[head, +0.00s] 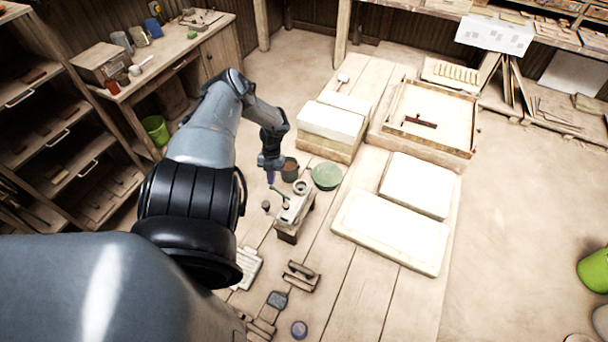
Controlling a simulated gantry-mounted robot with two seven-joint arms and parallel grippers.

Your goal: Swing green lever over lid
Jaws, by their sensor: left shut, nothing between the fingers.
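The small tile press (294,208) stands on the wooden floor planks near the middle of the head view. Its thin green lever (279,192) sticks out from the press's upper left side. A round grey ring-shaped part (300,187) shows at the far end of the press; I cannot tell whether this is the lid. My left gripper (271,178) is shut and empty, pointing down just above and left of the lever. I cannot tell whether its fingertips touch the lever. My right gripper is out of view.
A dark pot (290,169) and a green round basin (326,176) stand close behind the press. White slabs (391,229) lie to the right. Small tools (301,276) lie in front. A workbench (160,70) is at the back left.

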